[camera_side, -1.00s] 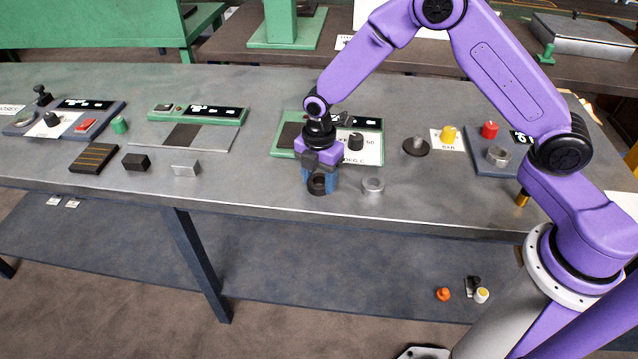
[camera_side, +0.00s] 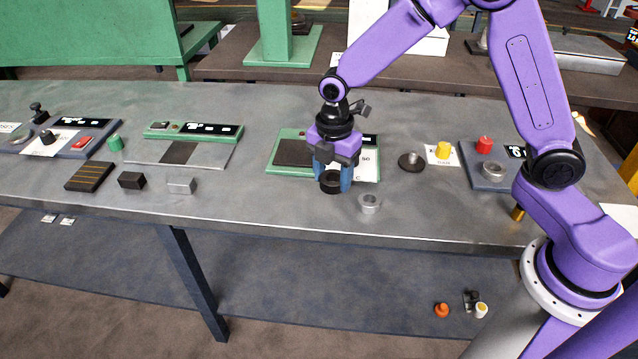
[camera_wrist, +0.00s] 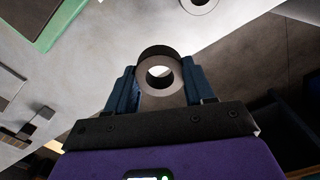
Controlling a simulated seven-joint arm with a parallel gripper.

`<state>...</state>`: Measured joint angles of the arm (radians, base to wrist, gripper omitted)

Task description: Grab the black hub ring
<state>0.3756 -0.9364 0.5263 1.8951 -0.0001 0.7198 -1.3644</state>
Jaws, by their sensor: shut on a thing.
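The black hub ring (camera_side: 330,182) is between the blue fingers of my gripper (camera_side: 332,176) in the side view. In the wrist view the ring (camera_wrist: 159,68) shows its round hole, with one finger of my gripper (camera_wrist: 158,88) pressed on each side. My gripper is shut on the ring. The ring seems to be a little above the bench, but the exact gap is hard to tell.
A silver ring (camera_side: 369,204) stands on the grey bench (camera_side: 250,212) just right of my gripper. A green-framed panel (camera_side: 290,152) lies behind it. A dark round knob piece (camera_side: 411,162) lies to the right. The bench front edge is close.

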